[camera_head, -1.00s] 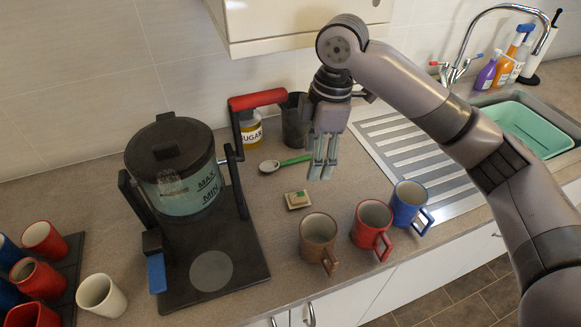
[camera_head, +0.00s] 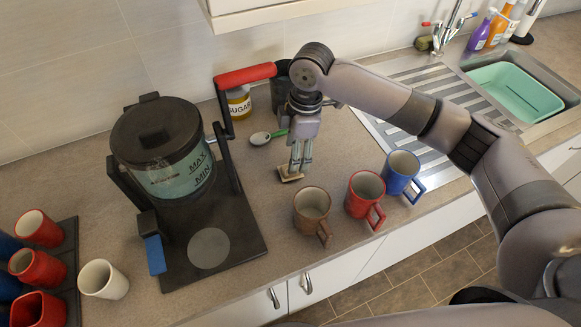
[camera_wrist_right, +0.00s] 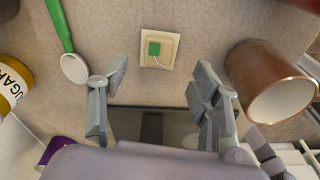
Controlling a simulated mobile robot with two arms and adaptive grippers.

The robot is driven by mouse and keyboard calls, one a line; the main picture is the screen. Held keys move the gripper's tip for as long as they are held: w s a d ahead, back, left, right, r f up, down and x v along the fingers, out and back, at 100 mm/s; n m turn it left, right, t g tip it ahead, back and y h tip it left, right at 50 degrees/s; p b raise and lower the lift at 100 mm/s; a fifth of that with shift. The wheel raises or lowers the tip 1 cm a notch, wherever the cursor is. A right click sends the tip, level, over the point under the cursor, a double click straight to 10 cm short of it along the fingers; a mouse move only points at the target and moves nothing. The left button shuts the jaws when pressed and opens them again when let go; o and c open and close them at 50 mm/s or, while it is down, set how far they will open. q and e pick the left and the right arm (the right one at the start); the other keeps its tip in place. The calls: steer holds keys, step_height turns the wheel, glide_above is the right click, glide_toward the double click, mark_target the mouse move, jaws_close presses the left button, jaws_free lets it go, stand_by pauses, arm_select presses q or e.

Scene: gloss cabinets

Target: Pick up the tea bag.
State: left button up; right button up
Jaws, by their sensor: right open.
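The tea bag (camera_head: 288,175) is a small beige square with a green tag, lying flat on the counter between the kettle stand and the brown mug. It also shows whole in the right wrist view (camera_wrist_right: 167,57), just beyond the fingertips. My right gripper (camera_head: 301,168) points down close above the tea bag and partly overlaps it in the head view. Its fingers are apart with nothing between them, as the right wrist view (camera_wrist_right: 161,76) also shows. I cannot tell whether a fingertip touches the counter. My left gripper is not in view.
A brown mug (camera_head: 308,212) stands close to the right of the tea bag, with red (camera_head: 366,190) and blue (camera_head: 402,172) mugs beyond. A green-handled spoon (camera_head: 262,138) lies behind. The dark kettle (camera_head: 158,150) stands left, the sugar jar (camera_head: 238,102) behind.

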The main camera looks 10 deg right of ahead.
steer(key=f, duration=0.1)
steer(key=f+p, duration=0.1)
steer(key=f, duration=0.1)
steer(key=f+p, duration=0.1)
steer(key=f, duration=0.1)
steer(key=shift+w+a+f, duration=0.1)
steer(key=shift+a+f, duration=0.05)
steer(key=shift+a, duration=0.25)
steer(key=shift+f, duration=0.25)
steer(key=shift+c, duration=0.4)
steer(key=c, duration=0.8)
